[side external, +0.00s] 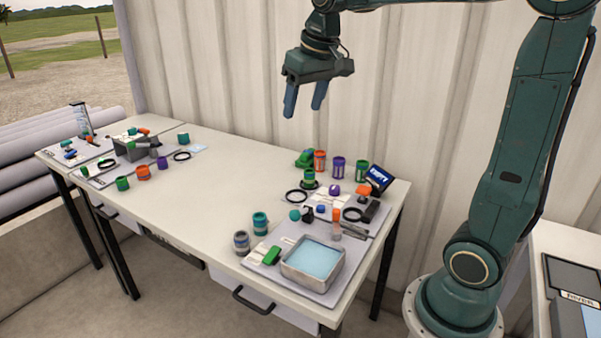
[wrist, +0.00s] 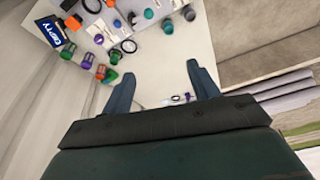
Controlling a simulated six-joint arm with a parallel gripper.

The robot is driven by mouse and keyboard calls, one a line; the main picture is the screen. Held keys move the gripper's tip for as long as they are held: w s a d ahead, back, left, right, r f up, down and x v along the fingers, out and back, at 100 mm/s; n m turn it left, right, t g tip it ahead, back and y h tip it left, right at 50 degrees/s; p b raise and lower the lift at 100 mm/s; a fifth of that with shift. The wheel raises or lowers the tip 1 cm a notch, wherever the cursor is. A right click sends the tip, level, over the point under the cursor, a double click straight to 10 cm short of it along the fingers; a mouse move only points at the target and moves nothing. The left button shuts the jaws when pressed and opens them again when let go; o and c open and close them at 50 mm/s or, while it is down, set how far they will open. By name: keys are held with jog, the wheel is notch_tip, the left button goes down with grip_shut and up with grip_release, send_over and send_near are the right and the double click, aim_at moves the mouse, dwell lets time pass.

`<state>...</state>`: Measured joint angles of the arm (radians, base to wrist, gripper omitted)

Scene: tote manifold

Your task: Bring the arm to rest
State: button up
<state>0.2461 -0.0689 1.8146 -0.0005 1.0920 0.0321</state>
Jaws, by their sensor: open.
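My gripper (side external: 305,98) hangs in the air above the back part of the white table (side external: 225,180), fingers pointing down. Its two fingers are apart with nothing between them. In the wrist view my gripper (wrist: 162,88) also shows open and empty, with bare table top between and beyond the fingertips. It touches nothing in either view.
On the table's right end stand a water-filled tray (side external: 313,262), several coloured cups, a dark "EMPTY" sign (side external: 379,178) and small parts. A grey box (side external: 131,148) and more cups are at the left end. The table's middle is clear. A ribbed wall (side external: 420,110) stands behind.

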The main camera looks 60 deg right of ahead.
jog(key=s+a+f+n+t, duration=0.1)
jog(key=s+a+f, duration=0.2)
jog(key=s, duration=0.6)
jog(key=s+a+f+n+t, duration=0.1)
jog(key=s+a+f+n, duration=0.1)
jog(key=s+a, duration=0.4)
jog(key=s+f, duration=0.1)
jog(key=s, duration=0.2)
jog(key=shift+s+f+y, duration=0.35)
jog(key=shift+s+y, duration=0.05)
jog(key=shift+a, duration=0.1)
